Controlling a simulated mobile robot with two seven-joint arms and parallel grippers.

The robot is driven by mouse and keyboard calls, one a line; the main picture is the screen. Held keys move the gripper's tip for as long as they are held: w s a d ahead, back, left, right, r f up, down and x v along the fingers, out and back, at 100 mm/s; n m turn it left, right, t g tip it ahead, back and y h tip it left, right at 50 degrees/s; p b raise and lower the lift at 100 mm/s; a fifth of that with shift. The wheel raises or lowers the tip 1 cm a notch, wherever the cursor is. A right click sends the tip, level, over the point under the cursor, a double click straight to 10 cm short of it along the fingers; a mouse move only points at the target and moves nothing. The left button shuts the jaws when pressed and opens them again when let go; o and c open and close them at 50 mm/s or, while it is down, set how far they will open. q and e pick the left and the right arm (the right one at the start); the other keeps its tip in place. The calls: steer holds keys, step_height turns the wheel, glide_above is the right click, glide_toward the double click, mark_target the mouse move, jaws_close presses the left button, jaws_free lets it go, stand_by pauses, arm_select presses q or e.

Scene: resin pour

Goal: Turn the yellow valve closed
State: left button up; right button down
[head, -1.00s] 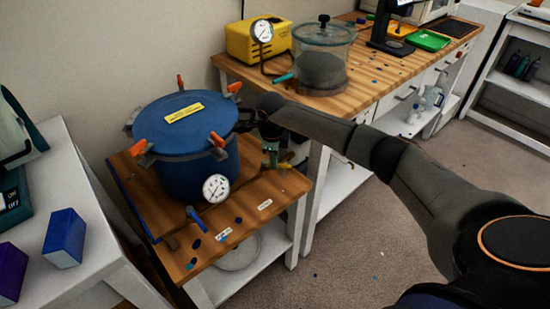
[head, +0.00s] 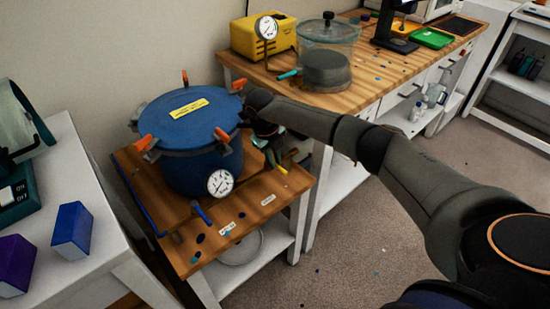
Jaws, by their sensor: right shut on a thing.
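The yellow valve (head: 281,169) shows as a small yellow lever at the right side of the blue pressure pot (head: 196,170), low over the wooden bench top. My right gripper (head: 272,157) reaches in from the right, pointing down beside the pot, and is shut on the yellow valve. Its fingers and wrist hide most of the valve body and part of the lever. The pot's lid is on, with orange-handled clamps around its rim. My left gripper is not in view.
A pressure gauge (head: 220,182) and a blue-handled valve (head: 201,212) are on the pot's front side. A yellow pump (head: 258,40) and a clear chamber (head: 328,45) stand on the back bench.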

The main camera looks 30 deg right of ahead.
stand_by(0.4)
steer(key=c, duration=0.9)
jaws_free()
steer(key=shift+o, duration=0.2)
steer(key=shift+r, duration=0.1)
step_height(320, 180, up, 12)
steer(key=a, duration=0.2)
steer(key=shift+s+a, duration=0.15)
steer(key=shift+a, duration=0.05)
